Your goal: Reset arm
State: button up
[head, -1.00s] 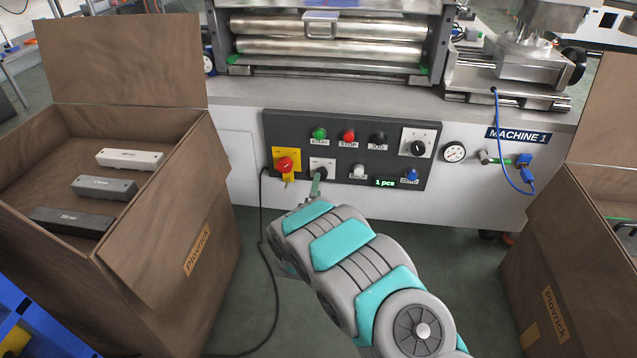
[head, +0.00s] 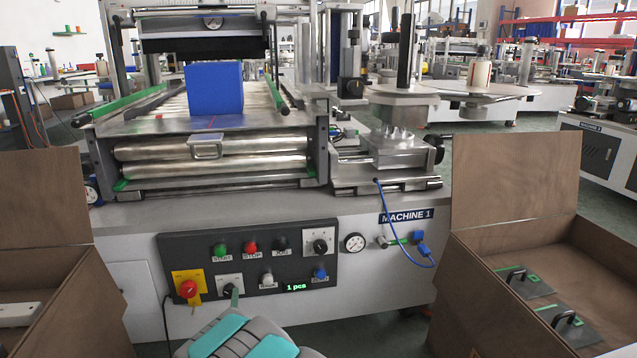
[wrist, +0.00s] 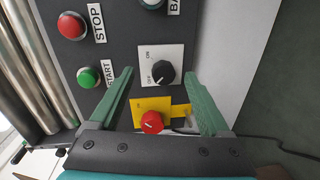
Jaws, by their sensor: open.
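My gripper (wrist: 160,77) is open, with its two green fingers spread and nothing between them. In the wrist view the fingers stand to either side of a black ON/OFF knob (wrist: 164,73) on a white plate and a red knob (wrist: 151,122) on a yellow plate; I cannot tell how far off the panel they are. In the head view only the top of my arm shows at the bottom. One green finger (head: 235,297) shows in front of the control panel (head: 262,241), by the black knob's plate. The other finger is hidden there.
Machine 1 (head: 120,226) carries a blue box (head: 213,90) on its rollers. An open carton (head: 98,290) stands left. Another carton (head: 470,290) at right holds dark plates with handles (head: 524,281). A blue cable (head: 405,252) hangs at the machine's front.

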jog(key=d+r+m+g+h, duration=0.1)
jog(key=d+r+m+g, duration=0.5)
jog(key=d, duration=0.5)
jog(key=s+d+r+m+g, duration=0.35)
jog(key=s+d+r, duration=0.25)
jog(key=s+d, duration=0.4)
jog(key=s+d+r+m+g+h, duration=0.1)
jog(key=s+d+r+m+g, duration=0.1)
jog(key=s+d, duration=0.5)
jog(key=s+d+r+m+g+h+p, duration=0.1)
jog(key=s+d+r+m+g, duration=0.2)
jog(key=s, duration=1.6)
jog(key=s+d+r+m+g+p, duration=0.1)
jog(key=s+d+m, duration=0.4)
jog(key=s+d, duration=0.6)
jog(key=s+r+g, duration=0.1)
jog(key=s+g, duration=0.1)
jog(key=shift+s+r+g+h, duration=0.25)
jog(key=shift+r+g+h, duration=0.1)
jog(key=shift+r+h, duration=0.05)
